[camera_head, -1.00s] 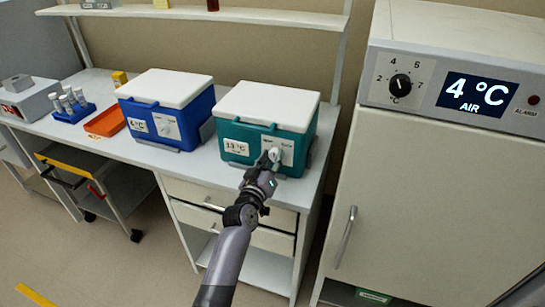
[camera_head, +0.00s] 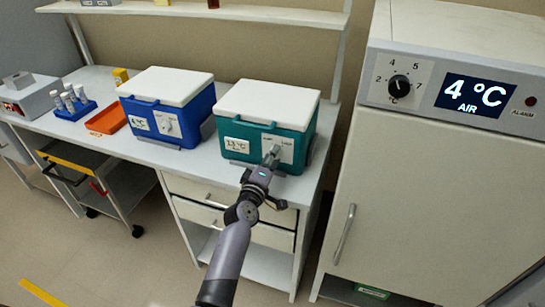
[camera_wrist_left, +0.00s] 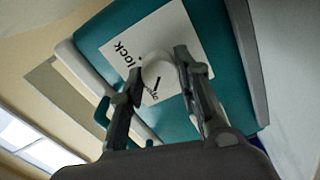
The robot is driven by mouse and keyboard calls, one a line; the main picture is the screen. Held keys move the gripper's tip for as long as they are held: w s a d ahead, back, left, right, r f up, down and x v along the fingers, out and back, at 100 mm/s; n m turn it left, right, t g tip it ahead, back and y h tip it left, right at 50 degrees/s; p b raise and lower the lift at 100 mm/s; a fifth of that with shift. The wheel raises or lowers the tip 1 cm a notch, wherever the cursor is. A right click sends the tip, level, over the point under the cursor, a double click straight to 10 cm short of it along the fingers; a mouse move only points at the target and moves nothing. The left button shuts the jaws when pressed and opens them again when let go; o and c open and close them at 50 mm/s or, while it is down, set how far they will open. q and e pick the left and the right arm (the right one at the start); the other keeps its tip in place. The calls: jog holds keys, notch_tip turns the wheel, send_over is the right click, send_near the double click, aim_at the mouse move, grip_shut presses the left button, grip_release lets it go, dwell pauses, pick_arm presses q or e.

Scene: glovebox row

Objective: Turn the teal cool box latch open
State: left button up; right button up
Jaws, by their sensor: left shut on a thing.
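The teal cool box (camera_head: 262,138) with a white lid stands on the bench in the head view. Its front carries a "13 °C" style label and a white latch plate with printed words. The round white latch knob (camera_wrist_left: 158,74) sits on that plate in the left wrist view, with a dark pointer line on its face. My left gripper (camera_head: 272,154) reaches the front of the box. In the left wrist view its two fingers (camera_wrist_left: 160,78) are closed around the knob, one on each side. The teal box front also shows in the wrist view (camera_wrist_left: 100,38). My right gripper does not show.
A blue cool box (camera_head: 172,108) stands to the left on the bench (camera_head: 205,160). Further left are an orange tray (camera_head: 106,121) and a blue tube rack (camera_head: 76,111). A tall fridge (camera_head: 420,190) stands to the right. A cart (camera_head: 125,185) is at the lower left.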

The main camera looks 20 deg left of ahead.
pick_arm(q)
jog(key=shift+o, duration=0.2)
jog(key=shift+n, duration=0.3)
jog(key=o, duration=1.1)
jog(key=shift+o, duration=0.2)
jog(key=s, duration=1.2)
jog(key=shift+a, duration=0.2)
jog(key=shift+f, duration=0.1)
